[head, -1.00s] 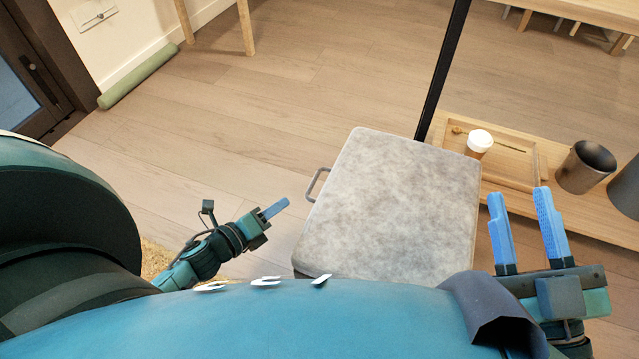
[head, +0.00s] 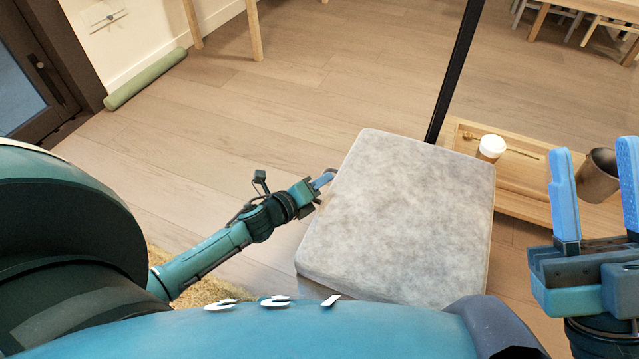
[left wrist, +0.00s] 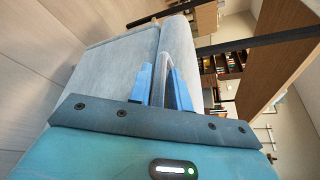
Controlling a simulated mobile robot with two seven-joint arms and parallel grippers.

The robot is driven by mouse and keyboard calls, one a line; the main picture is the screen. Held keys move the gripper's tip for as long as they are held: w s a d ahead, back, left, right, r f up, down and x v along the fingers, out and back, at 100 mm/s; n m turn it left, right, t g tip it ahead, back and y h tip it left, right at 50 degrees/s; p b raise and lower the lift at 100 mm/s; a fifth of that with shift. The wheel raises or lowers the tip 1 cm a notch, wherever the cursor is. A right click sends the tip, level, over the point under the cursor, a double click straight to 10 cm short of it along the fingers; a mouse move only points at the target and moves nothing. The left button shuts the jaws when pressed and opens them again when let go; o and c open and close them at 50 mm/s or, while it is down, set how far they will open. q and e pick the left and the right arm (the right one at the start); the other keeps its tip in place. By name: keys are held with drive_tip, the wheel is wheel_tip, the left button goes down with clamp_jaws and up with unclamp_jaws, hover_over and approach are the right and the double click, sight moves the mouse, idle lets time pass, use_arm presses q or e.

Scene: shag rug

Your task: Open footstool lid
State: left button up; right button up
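The footstool (head: 400,215) is a grey fabric box with a flat, closed top; it also shows in the left wrist view (left wrist: 115,60). Its pale handle (left wrist: 163,70) is on the side facing my left gripper (head: 326,178). In the left wrist view the two blue fingers of my left gripper (left wrist: 160,90) stand apart, with the handle between them. I cannot tell whether they touch it. In the head view the handle is mostly hidden by the gripper. My right gripper (head: 598,195) is open and empty, right of the footstool.
A low wooden table (head: 515,200) stands behind the footstool on the right, with a white-lidded cup (head: 491,147) and a dark metal cup (head: 597,176). A black post (head: 455,75) rises behind the footstool. The wooden floor to the left is clear, with a green roll (head: 145,80) by the wall.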

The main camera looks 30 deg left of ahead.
use_arm(q)
drive_tip(key=shift+c, duration=0.2)
clamp_jaws()
drive_tip(key=shift+r, duration=0.1)
